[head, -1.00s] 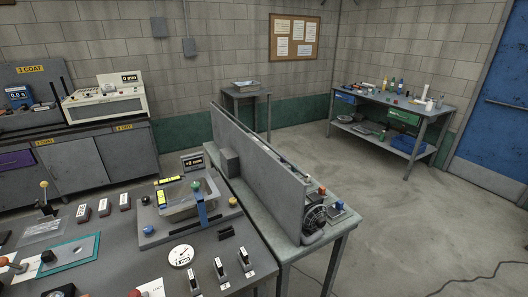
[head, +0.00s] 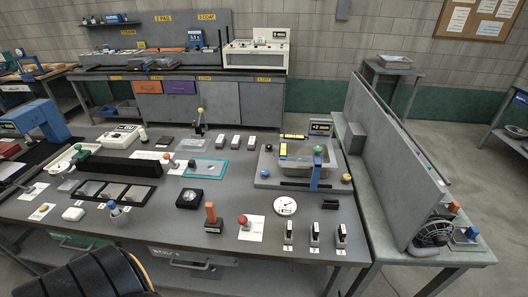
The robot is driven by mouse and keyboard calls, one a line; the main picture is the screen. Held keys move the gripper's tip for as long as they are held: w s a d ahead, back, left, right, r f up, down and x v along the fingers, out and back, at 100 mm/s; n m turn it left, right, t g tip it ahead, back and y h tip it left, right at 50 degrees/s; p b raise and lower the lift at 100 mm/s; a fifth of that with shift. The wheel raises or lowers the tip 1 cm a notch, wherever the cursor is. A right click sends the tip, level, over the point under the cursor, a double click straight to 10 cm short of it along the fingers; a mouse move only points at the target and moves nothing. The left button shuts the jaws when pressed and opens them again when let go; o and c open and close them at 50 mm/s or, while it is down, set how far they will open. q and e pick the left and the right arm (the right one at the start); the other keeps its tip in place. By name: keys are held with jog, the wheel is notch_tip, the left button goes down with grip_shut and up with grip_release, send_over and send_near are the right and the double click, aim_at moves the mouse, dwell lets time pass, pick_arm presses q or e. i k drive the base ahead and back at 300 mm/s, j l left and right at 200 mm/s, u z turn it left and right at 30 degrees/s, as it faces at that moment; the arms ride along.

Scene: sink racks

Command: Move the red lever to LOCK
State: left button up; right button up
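The red lever (head: 243,220) shows as a round red knob near the front of the grey bench, right of an upright orange handle. It stands on a white card (head: 253,236). The card's print is too small to read now, so I cannot tell which position the lever is in. Neither of my grippers is in view, and nothing touches the lever.
The orange handle (head: 211,212) stands close left of the lever. A round white dial (head: 285,206) and several black switches are to its right. A black box (head: 189,198) is behind left. A dark ribbed shape (head: 98,277) rises at the bottom left.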

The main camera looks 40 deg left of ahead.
aim_at(243, 219)
jog(key=j+u, duration=0.2)
jog(key=u, duration=0.15)
jog(key=j+u, duration=0.15)
jog(key=u, duration=0.15)
jog(key=j+u, duration=0.15)
jog(key=u, duration=0.2)
jog(key=i, duration=0.05)
